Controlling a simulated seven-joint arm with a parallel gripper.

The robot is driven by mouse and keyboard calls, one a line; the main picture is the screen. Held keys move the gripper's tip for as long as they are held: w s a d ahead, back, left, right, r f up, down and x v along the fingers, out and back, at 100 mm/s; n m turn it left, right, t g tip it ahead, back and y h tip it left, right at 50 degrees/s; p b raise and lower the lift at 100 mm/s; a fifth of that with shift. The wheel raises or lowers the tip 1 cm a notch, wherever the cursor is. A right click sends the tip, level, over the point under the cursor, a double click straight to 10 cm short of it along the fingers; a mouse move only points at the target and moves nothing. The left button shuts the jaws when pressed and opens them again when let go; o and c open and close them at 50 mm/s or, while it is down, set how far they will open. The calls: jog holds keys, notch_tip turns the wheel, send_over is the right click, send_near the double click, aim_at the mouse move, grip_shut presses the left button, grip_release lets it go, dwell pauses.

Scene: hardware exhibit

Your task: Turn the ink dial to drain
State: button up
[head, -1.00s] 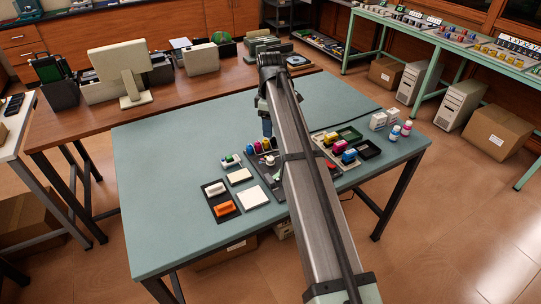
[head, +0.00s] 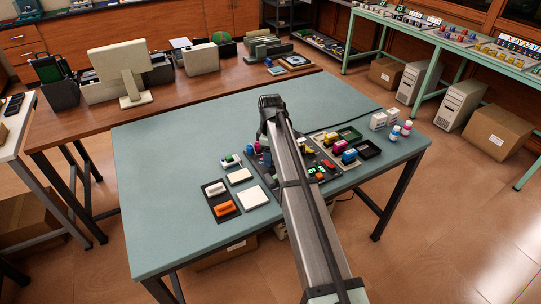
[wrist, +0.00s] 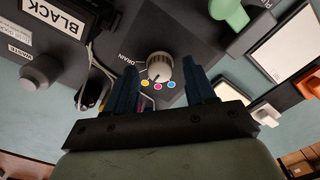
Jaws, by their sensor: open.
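The ink dial (wrist: 159,66) is a pale round knob on a dark panel, seen in the wrist view. The word DRAIN (wrist: 126,57) is printed to its left, and magenta, blue and yellow dots lie below it. Its exact setting is hard to read. My gripper (wrist: 162,74) is open, with one dark blue finger on each side of the dial in the picture. I cannot tell whether either finger touches it. In the head view, my arm hides the dial and the fingers.
A grey knob (wrist: 40,72) marked WASTE and a BLACK label (wrist: 60,17) are at left in the wrist view. A green piece (wrist: 229,12) is at upper right. In the head view, white and orange blocks lie left of the panel; the teal table (head: 170,160) is clear farther left.

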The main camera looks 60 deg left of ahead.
jog(key=shift+f, duration=0.15)
grip_shut()
dwell(0.5)
